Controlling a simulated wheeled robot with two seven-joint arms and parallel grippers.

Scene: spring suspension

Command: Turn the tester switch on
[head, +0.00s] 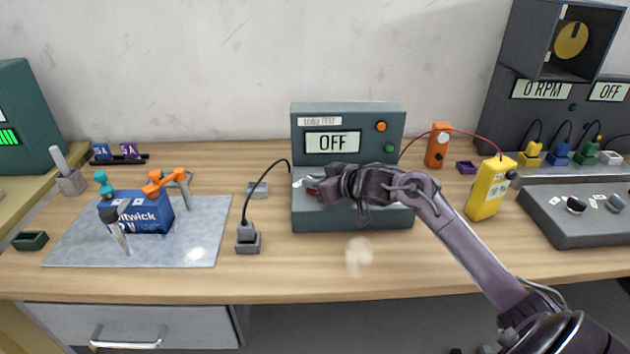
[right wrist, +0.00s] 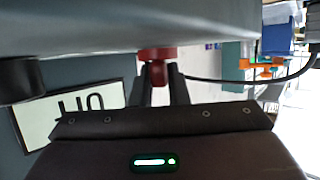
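The tester (head: 348,118) is a grey-green box at the back middle of the bench, and its display (head: 332,143) reads OFF. A red switch (head: 312,187) is on the left part of its lower front; my gripper and forearm partly cover that front. In the right wrist view the red switch (right wrist: 158,72) sits between the two fingertips of my right gripper (right wrist: 161,82). The fingers stand close together, about the switch's width apart, and appear closed on it. My left gripper is not in view.
A black cable runs from the tester to a grey plug block (head: 247,240). A yellow meter (head: 490,188) and an orange device (head: 437,146) stand to the right. A grey mat (head: 75,238) with a blue battery (head: 140,210) lies left.

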